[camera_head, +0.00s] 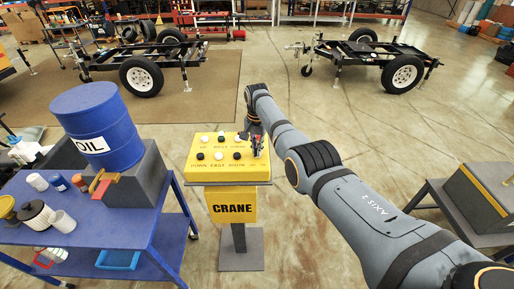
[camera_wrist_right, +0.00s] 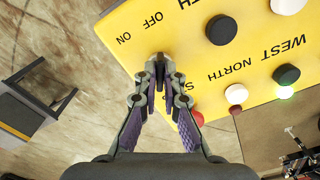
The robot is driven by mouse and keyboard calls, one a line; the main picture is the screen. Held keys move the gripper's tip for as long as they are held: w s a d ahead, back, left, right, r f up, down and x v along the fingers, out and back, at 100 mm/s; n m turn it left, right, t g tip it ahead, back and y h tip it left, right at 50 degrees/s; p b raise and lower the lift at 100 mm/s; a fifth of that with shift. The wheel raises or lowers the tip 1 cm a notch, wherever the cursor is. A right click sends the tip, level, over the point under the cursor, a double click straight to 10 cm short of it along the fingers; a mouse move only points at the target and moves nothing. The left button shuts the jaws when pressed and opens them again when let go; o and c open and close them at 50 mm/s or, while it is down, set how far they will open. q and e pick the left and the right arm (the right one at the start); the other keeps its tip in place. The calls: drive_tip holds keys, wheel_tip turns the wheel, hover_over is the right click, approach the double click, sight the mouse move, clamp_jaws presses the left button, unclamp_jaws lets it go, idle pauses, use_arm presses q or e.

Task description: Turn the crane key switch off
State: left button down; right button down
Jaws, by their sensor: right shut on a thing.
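The yellow crane control panel (camera_head: 205,170) stands on a grey post, with a CRANE sign (camera_head: 232,208) below its top. My right gripper (camera_head: 256,146) is at the panel's right side. In the right wrist view, my right gripper (camera_wrist_right: 160,70) is shut at the panel's edge, beside the ON and OFF labels (camera_wrist_right: 138,27). It is shut on the crane key switch, which the fingertips hide almost wholly. The key's angle cannot be told. My left gripper is not in view.
Black, white and red buttons, such as a black one (camera_wrist_right: 220,30), lie close to the fingers; one glows green (camera_wrist_right: 285,92). A blue cart (camera_head: 150,215) with an oil drum (camera_head: 100,120) stands left. A grey table (camera_head: 465,210) stands right. Trailers are behind.

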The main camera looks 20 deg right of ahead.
drive_tip(key=shift+n, duration=0.4)
drive_tip(key=n+p, duration=0.1)
drive_tip(key=n, duration=0.3)
drive_tip(key=shift+r+n, duration=0.1)
drive_tip(key=shift+n, duration=0.3)
drive_tip(key=n, duration=0.6)
drive_tip(key=shift+n, duration=0.3)
drive_tip(key=c, duration=1.5)
unclamp_jaws()
